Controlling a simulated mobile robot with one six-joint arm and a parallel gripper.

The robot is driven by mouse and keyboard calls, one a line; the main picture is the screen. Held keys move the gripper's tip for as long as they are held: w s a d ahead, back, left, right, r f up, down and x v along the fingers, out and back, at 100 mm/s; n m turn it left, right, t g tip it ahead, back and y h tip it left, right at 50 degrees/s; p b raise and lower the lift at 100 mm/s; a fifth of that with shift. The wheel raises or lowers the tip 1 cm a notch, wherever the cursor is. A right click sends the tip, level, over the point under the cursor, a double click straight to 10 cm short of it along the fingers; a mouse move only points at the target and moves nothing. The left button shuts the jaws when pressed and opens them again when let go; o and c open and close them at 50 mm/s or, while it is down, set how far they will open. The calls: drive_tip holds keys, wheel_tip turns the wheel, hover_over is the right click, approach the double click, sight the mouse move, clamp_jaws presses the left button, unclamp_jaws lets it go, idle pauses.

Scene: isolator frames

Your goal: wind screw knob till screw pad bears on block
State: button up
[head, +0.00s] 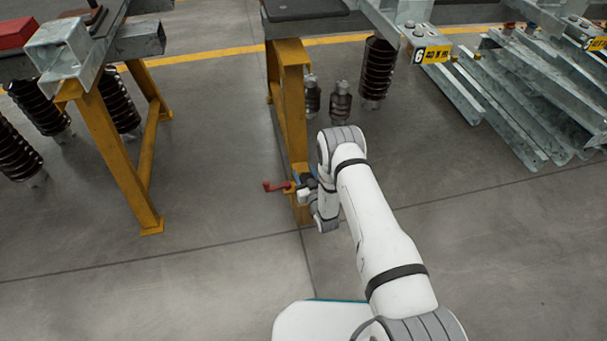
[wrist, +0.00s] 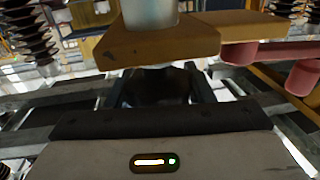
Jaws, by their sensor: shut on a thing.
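My gripper (wrist: 160,90) fills the lower part of the wrist view, its two dark fingers shut on a dark rounded thing, which I take to be the screw knob (wrist: 155,88). The knob is in shadow and partly hidden by the gripper body. Just beyond it is a yellow-orange bracket (wrist: 150,46), with a pale grey cylinder (wrist: 150,12) on its far side. In the head view my gripper (head: 304,183) is small, beside the foot of a yellow stand (head: 292,105). I cannot make out the screw pad or the block, nor whether they touch.
A red crank-like part (head: 277,186) sticks out left of the stand; red rounded parts (wrist: 240,53) show at the right in the wrist view. Dark ribbed insulators (head: 377,70) stand behind. Galvanized steel sections (head: 520,95) lie at the right. Floor between the stands is clear.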

drive_tip(key=shift+w+d+m+t+h, duration=0.15)
drive_tip(key=shift+m+t+h, duration=0.45)
drive_tip(key=shift+m+h, duration=0.9)
drive_tip(key=shift+h, duration=0.5)
drive_tip(key=o, duration=1)
drive_tip(key=shift+c, duration=0.2)
drive_tip(key=s+d+p, duration=0.1)
drive_tip(key=s+p, duration=0.1)
drive_tip(key=s, duration=0.5)
drive_tip(key=shift+s+d, duration=0.3)
drive_tip(key=shift+s, duration=0.05)
